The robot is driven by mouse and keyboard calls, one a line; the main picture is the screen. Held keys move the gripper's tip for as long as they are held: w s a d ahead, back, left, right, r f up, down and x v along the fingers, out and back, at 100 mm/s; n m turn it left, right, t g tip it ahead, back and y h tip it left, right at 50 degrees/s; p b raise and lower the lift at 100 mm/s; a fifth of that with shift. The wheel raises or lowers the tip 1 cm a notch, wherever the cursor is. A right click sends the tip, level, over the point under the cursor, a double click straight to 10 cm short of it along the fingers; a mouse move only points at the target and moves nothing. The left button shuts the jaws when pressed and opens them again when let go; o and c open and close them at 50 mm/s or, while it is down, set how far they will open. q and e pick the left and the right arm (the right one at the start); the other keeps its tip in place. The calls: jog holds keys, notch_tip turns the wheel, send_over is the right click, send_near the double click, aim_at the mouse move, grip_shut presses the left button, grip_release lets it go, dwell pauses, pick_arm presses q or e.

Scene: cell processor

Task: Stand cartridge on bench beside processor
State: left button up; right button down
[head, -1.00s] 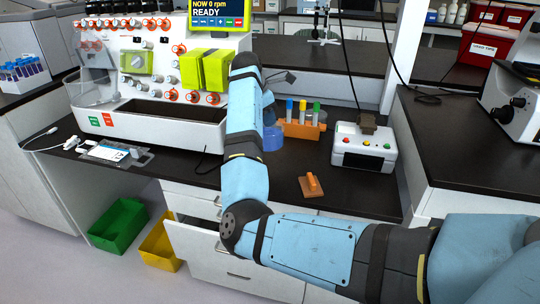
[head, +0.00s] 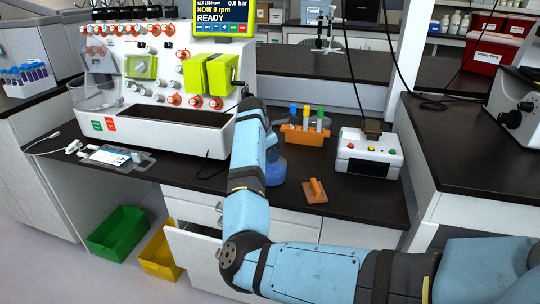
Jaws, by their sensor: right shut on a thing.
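My right arm comes in from the lower right and bends up over the bench (head: 180,182). Its gripper (head: 268,138) is mostly hidden behind my forearm, and the fingers cannot be made out. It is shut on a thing. A translucent blue thing (head: 276,173), perhaps the cartridge, shows just right of the forearm, low over or at the bench; contact cannot be told. The white processor (head: 150,128) stands left of it, with two yellow-green blocks (head: 220,75) on its front and a screen reading READY. My left gripper is out of view.
An orange rack with tubes (head: 305,134) and a white box with coloured buttons (head: 368,160) stand to the right. An orange block (head: 315,192) lies at the front. A clear packet (head: 118,157) lies front left. A drawer (head: 195,250) is pulled open below.

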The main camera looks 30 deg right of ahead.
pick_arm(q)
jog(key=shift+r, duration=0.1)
pick_arm(e)
jog(key=c, duration=1.4)
grip_release()
jog(key=shift+f+p, duration=0.1)
jog(key=shift+p, duration=0.2)
jog(key=o, duration=0.4)
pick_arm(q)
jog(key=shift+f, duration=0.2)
pick_arm(e)
jog(key=shift+o, duration=0.2)
jog(key=shift+r, duration=0.3)
jog(key=p+v, duration=0.1)
jog(key=v, duration=0.4)
jog(key=shift+r, duration=0.2)
pick_arm(q)
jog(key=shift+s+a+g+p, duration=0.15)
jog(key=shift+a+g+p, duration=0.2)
jog(key=shift+p, duration=0.6)
pick_arm(e)
jog(key=v, duration=0.6)
jog(key=shift+a, duration=0.15)
